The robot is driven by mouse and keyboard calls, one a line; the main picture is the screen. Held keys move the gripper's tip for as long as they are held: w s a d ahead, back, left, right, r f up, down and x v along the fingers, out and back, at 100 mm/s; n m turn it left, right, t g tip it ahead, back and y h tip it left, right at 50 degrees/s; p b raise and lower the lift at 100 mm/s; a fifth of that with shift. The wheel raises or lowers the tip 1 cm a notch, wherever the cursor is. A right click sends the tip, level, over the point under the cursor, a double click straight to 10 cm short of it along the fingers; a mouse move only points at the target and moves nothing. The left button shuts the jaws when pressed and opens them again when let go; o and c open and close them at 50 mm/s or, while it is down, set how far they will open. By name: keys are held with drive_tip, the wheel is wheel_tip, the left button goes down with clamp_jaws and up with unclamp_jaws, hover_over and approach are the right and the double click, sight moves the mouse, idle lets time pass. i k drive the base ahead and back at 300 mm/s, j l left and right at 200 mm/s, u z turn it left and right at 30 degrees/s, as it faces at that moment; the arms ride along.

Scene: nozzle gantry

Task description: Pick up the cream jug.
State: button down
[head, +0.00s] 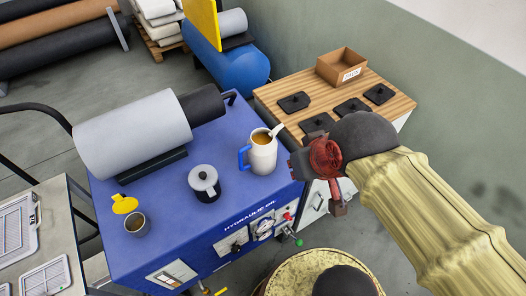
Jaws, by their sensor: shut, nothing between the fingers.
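The cream jug (263,156) is a pale, tapered jug with a blue handle on its left and brown liquid inside. It stands upright near the right edge of the blue cabinet top. A pale spout or utensil shows at its rim on the right. My gripper (316,165), reddish and dark, is just right of the jug in the picture, with a small gap showing between them. It is shut and holds nothing. The fingertips are hard to make out.
A large grey cylinder (134,132) lies behind. A wooden-topped bench (322,98) with black plates and an open box (341,67) adjoins at right.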

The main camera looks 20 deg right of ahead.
sight(262, 150)
drive_tip(key=j+u, duration=0.2)
drive_tip(key=u, duration=0.3)
drive_tip(key=k+j+u, duration=0.1)
drive_tip(key=j+u, duration=0.15)
drive_tip(key=u, duration=0.2)
drive_tip(key=j+u, duration=0.2)
drive_tip(key=u, duration=0.3)
drive_tip(key=i+j+z, duration=0.15)
drive_tip(key=j+z, duration=0.15)
drive_tip(key=i+j+z, duration=0.1)
drive_tip(key=j+z, duration=0.25)
drive_tip(key=z, duration=1)
